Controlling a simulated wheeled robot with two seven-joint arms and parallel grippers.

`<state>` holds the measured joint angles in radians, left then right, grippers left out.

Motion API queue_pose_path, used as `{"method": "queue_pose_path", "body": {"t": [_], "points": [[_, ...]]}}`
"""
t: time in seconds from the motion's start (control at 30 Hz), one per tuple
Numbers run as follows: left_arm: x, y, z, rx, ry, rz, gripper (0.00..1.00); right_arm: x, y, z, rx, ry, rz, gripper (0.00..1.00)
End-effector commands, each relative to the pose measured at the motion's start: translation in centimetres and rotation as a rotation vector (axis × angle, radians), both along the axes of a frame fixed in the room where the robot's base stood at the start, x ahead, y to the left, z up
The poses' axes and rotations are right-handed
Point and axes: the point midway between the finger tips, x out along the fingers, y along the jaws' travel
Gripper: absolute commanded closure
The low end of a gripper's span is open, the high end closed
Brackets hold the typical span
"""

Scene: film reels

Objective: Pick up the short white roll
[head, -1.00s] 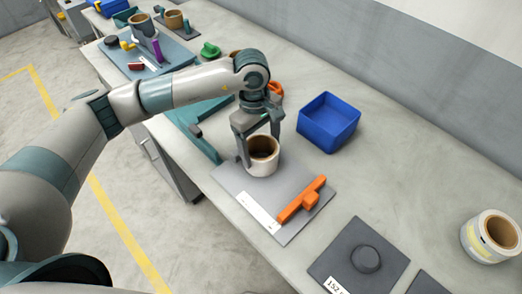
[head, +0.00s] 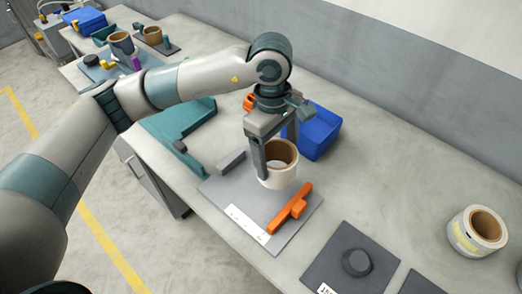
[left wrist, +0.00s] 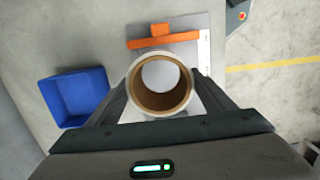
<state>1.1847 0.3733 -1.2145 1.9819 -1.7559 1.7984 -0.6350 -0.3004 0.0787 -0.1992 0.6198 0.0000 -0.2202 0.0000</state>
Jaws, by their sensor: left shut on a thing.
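The short white roll (head: 277,178), with a brown core, is above the grey mat (head: 245,190) on the bench. My left gripper (head: 280,160) comes down from above and is shut on the roll's sides. In the left wrist view the roll (left wrist: 160,85) sits between the two fingers, its open core facing the camera. Through the core a pale surface shows. My right gripper is in neither view.
An orange stop (head: 290,208) lies on the mat just in front of the roll. A blue bin (head: 318,135) stands behind right. A dark pad with a round hub (head: 355,262) and another white roll (head: 478,231) are to the right.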

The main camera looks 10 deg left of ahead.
Motion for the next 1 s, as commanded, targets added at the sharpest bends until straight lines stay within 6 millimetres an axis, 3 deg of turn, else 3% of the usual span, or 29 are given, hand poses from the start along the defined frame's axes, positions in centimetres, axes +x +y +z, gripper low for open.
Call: {"method": "queue_pose_path", "body": {"t": [0.3, 0.83, 1.0], "points": [[-1.0, -1.8, 1.3, 0.000, 0.000, 0.000, 0.58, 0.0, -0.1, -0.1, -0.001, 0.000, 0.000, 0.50], [-1.0, -1.8, 1.3, 0.000, 0.000, -0.001, 0.58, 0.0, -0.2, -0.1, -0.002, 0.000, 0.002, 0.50], [-0.9, -0.8, 1.1, 0.003, -0.003, -0.042, 0.58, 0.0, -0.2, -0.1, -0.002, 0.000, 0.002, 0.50]]}}
